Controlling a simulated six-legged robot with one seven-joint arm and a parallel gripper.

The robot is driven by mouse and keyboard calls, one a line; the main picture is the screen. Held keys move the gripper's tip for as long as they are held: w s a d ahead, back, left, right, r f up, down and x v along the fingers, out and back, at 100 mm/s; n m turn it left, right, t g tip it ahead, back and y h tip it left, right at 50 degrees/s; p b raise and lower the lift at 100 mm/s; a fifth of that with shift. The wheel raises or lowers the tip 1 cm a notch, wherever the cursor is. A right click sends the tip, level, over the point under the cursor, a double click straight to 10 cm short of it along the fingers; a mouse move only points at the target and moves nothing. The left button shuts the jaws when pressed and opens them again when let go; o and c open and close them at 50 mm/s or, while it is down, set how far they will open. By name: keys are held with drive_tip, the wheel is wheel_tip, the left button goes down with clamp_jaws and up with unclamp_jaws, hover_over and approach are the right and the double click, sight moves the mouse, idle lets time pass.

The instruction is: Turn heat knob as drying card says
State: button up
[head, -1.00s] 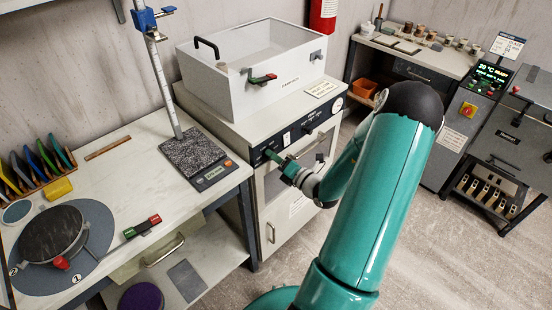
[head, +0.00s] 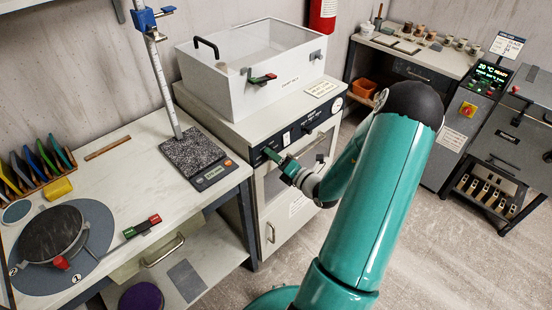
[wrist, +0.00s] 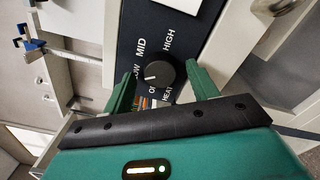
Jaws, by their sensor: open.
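The heat knob (wrist: 160,74) is black and round on a dark panel marked OFF, LOW, MID, HIGH and HEAT in the wrist view. Its white mark points to the lower left; I cannot tell whether it is at OFF or LOW. My gripper (wrist: 161,70) is open, with a green finger on each side of the knob; contact is unclear. In the head view my gripper (head: 272,158) is at the left part of the panel (head: 298,134) and hides the knob. A cream card (head: 321,89) lies on the cabinet top; its writing is too small to read.
The white cabinet (head: 280,226) has a door below the panel and a lidded white box (head: 262,88) on top. A worktable (head: 105,165) with a scale and a turntable stands to the left. A kiln (head: 512,135) stands at the right. Open floor lies between.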

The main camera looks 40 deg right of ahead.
drive_tip(key=shift+s, duration=0.1)
drive_tip(key=s, duration=1.3)
drive_tip(key=shift+s+d, duration=0.2)
drive_tip(key=shift+s, duration=0.1)
